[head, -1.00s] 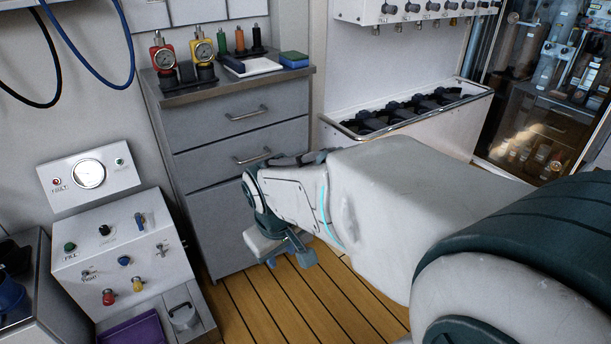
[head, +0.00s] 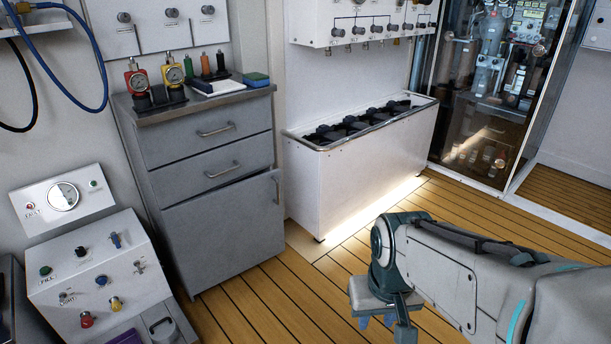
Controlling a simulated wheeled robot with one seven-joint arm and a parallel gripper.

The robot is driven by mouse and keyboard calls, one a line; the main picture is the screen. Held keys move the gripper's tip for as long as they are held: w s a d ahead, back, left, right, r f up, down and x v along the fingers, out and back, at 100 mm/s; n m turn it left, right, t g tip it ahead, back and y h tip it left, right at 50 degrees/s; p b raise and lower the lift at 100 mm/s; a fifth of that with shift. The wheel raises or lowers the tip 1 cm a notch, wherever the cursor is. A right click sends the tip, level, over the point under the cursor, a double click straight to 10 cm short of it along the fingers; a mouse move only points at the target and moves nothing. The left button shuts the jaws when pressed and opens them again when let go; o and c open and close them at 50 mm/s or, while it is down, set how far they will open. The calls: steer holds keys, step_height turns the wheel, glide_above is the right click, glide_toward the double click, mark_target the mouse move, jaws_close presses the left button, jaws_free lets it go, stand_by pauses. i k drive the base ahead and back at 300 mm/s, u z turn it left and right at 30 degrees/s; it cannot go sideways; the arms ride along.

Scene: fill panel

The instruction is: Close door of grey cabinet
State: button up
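The grey cabinet (head: 205,150) stands against the wall left of centre, with two drawers above a lower door. The door (head: 222,232) has a vertical handle (head: 277,190) near its right edge. Its top edge slants away from the drawer line and a dark gap shows above it, so it looks slightly ajar. My gripper (head: 384,318) is at the lower middle right, above the wooden floor, pointing down. It is clear of the cabinet and touches nothing that I can see. Its fingertips are small and partly cut off, so their opening is unclear.
A white bin unit (head: 365,165) with dark items stands right of the cabinet. A control console (head: 95,275) stands close on the left. Gauges (head: 152,85) and small items sit on the cabinet top. Wooden floor (head: 270,300) is free before the cabinet.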

mark_target(216, 235)
steer(key=z, duration=0.25)
steer(key=i, duration=1.3)
steer(key=u, duration=1)
steer(key=i, duration=0.4)
steer(key=u, duration=0.45)
